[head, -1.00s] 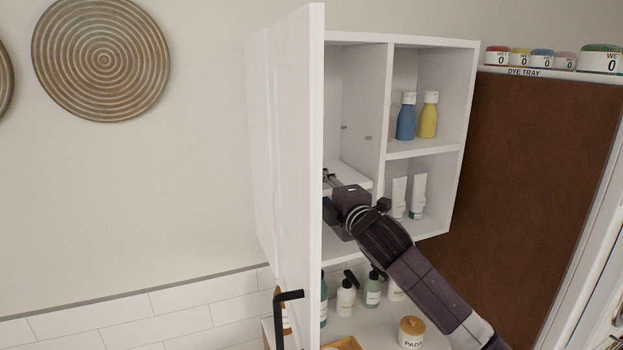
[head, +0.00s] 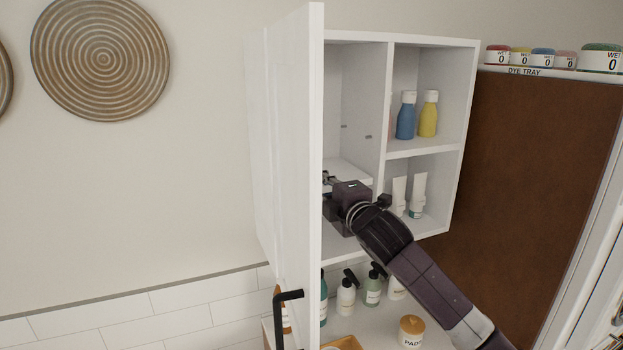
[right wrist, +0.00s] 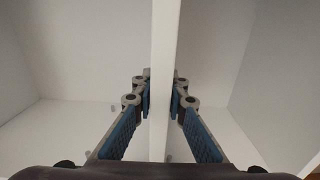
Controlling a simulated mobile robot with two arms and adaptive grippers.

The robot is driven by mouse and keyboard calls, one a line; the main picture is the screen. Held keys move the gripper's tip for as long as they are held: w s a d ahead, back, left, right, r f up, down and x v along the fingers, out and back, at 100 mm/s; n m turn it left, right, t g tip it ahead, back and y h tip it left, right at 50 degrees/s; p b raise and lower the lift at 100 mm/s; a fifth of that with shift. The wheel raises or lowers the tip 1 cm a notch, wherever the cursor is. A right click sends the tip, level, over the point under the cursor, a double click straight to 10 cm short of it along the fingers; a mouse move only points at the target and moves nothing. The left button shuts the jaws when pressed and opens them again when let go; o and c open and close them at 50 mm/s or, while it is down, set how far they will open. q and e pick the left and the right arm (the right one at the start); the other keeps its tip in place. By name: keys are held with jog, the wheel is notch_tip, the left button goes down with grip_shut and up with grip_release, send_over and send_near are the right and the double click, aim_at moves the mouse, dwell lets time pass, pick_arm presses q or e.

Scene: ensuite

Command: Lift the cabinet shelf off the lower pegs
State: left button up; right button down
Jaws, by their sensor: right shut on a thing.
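The cabinet shelf (head: 352,171) is a white board in the left bay of the open wall cabinet, low in the bay. My right gripper (head: 329,178) reaches in from the front and is shut on the shelf's front edge. In the right wrist view its two blue-padded fingers (right wrist: 160,95) lie on either side of the shelf (right wrist: 163,50). Small upper pegs (head: 368,137) show on the bay's wall above the shelf. The lower pegs are hidden in the head view, so I cannot tell whether the shelf touches them. My left gripper is out of view.
The open cabinet door (head: 296,150) stands close left of the bay. A divider (head: 388,90) separates it from the right bay, which holds a blue bottle (head: 406,118), a yellow bottle (head: 429,115) and white tubes (head: 418,195). Pump bottles (head: 346,298) stand below.

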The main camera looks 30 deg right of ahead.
jog(key=shift+r, duration=0.5)
jog(key=shift+s+a, duration=0.1)
jog(key=shift+s, duration=1.65)
jog(key=shift+f, duration=0.1)
